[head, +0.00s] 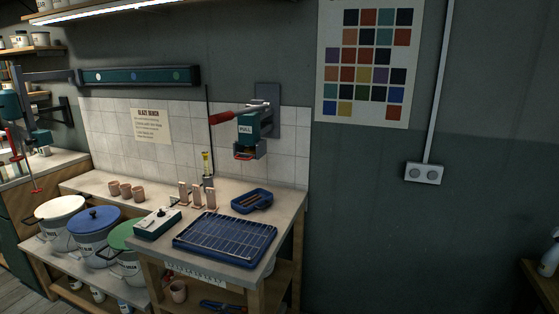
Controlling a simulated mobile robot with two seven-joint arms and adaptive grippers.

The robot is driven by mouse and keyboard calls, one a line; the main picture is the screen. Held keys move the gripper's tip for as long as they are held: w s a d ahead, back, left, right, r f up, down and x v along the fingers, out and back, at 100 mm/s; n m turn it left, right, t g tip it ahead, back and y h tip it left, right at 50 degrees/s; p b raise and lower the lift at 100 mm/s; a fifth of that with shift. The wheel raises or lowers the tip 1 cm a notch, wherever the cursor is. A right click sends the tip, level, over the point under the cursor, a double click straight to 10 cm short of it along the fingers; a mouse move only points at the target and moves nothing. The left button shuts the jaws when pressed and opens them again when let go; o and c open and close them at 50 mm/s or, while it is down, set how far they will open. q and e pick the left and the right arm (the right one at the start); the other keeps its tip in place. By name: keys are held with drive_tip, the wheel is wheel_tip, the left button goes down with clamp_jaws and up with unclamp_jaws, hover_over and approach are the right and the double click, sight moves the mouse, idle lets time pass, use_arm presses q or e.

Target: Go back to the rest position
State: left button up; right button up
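Neither of my grippers shows in the head view, so I cannot see whether they are open or shut or what they hold. The view looks onto a glaze bench (213,267) against a tiled wall. On it lies a blue tray with a wire rack (226,240); no piece shows on the rack. A wall-mounted device marked PULL (249,127), with a red-handled lever, hangs above the bench.
Three lidded buckets, white (60,218), blue (94,228) and green (125,245), stand left of the bench. A small blue tray (252,201), upright clay tiles (197,196) and clay cups (125,190) stand on the worktop.

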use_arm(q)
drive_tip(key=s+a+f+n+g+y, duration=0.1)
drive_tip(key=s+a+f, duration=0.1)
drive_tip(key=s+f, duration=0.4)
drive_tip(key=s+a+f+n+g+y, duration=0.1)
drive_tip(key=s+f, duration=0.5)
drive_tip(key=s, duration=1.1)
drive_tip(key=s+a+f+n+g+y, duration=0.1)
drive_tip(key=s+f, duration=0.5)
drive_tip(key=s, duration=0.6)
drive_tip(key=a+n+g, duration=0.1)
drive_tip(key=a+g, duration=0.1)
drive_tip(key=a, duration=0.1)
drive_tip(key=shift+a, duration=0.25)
